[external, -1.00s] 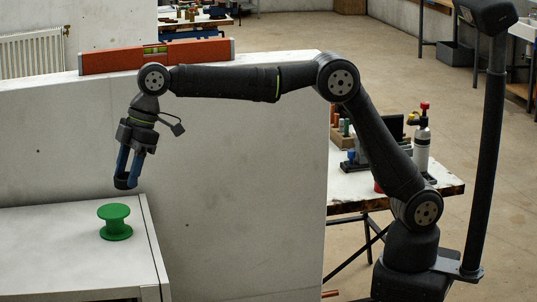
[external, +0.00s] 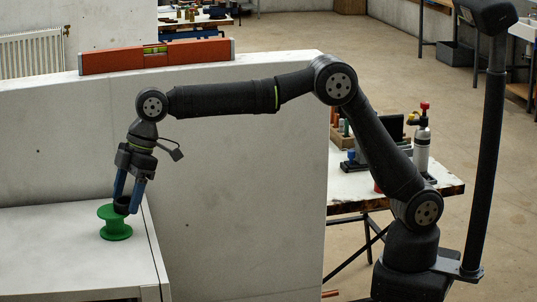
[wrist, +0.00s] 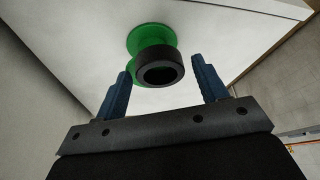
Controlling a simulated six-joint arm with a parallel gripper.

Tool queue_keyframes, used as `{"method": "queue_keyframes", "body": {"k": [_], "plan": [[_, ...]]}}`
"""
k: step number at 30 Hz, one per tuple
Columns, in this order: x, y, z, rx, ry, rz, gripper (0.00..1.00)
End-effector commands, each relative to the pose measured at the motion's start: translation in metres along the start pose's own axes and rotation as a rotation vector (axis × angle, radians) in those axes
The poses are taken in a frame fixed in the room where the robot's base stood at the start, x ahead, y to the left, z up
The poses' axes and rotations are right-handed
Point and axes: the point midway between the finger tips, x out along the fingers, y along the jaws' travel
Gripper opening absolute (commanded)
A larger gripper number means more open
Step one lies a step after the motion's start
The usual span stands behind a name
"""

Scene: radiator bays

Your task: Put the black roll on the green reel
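The green reel (external: 116,229) stands upright on the white ledge; its green flange also shows in the wrist view (wrist: 150,31). The black roll (external: 122,203) is at the top of the reel, toward its right side in the external view. In the wrist view the roll (wrist: 159,58) shows its open end and covers part of the reel. My gripper (external: 126,204) is just above, with its blue fingers on either side of the roll. The wrist view shows a gap between each finger and the roll, so the gripper is open. Exactly how the roll seats on the reel is hidden.
The white ledge (external: 60,250) is otherwise clear around the reel. A tall pale wall panel (external: 250,200) stands behind it, with an orange spirit level (external: 200,53) on top. A workbench with tools and a bottle (external: 422,145) is at the right.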

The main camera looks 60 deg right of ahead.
Motion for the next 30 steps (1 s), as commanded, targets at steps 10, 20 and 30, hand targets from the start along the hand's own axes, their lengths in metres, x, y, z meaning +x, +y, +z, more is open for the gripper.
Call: {"method": "queue_keyframes", "body": {"k": [10, 20, 30], "plan": [[-0.002, 0.0, -0.001, 0.0, 0.0, 0.0, 0.7], [-0.059, 0.0, -0.002, -0.001, 0.004, 0.002, 0.7], [-0.116, 0.001, -0.002, 0.0, 0.001, 0.0, 0.7]]}}
